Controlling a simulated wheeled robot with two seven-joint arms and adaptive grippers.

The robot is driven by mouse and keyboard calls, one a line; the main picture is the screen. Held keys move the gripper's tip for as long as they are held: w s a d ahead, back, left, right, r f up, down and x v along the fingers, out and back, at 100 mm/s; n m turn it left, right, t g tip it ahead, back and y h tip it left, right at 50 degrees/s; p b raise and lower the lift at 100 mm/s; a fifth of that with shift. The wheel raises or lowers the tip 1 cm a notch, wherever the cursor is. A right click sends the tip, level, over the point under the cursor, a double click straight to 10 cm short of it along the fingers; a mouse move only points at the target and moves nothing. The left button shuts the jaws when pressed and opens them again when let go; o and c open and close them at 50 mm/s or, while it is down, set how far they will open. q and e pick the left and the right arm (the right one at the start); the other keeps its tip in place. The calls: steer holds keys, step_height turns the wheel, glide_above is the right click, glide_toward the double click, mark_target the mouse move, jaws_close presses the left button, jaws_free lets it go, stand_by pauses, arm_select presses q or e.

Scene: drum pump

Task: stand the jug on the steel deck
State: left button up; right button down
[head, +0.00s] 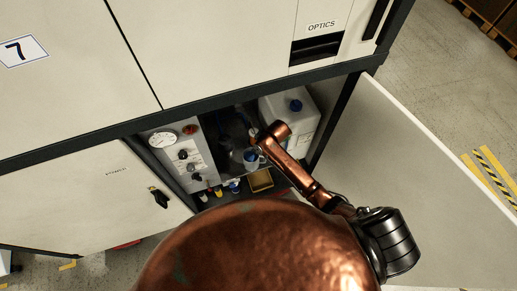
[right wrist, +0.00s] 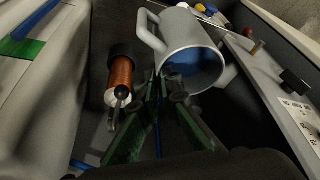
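The jug (head: 251,160) is pale grey with a blue inside and sits within the open cabinet bay, partly covered by my right arm in the head view. In the right wrist view the jug (right wrist: 193,50) has its open mouth towards the camera and its handle to the left. My right gripper (right wrist: 165,88) is open, with a gap between its fingers. Its tips are close to the jug's near rim, below the handle; I cannot tell if they touch. The steel deck is not clearly identifiable in the dark bay. My left gripper is not in view.
A control panel (head: 180,157) with a gauge is at the bay's left. A white blue-capped container (head: 287,118) is at its right. A copper-coloured cylinder (right wrist: 119,80) is beside my right fingers. The open door (head: 425,150) bounds the right side.

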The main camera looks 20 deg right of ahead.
mark_target(251, 160)
steer(key=w+d+f+b, duration=0.2)
steer(key=w+f, duration=0.3)
steer(key=f, duration=0.4)
steer(key=shift+w+d, duration=0.15)
steer(key=shift+d, duration=0.35)
steer(key=shift+f, duration=0.2)
steer(key=c, duration=2.2)
jaws_free()
steer(key=shift+f, duration=0.1)
steer(key=shift+o, duration=0.2)
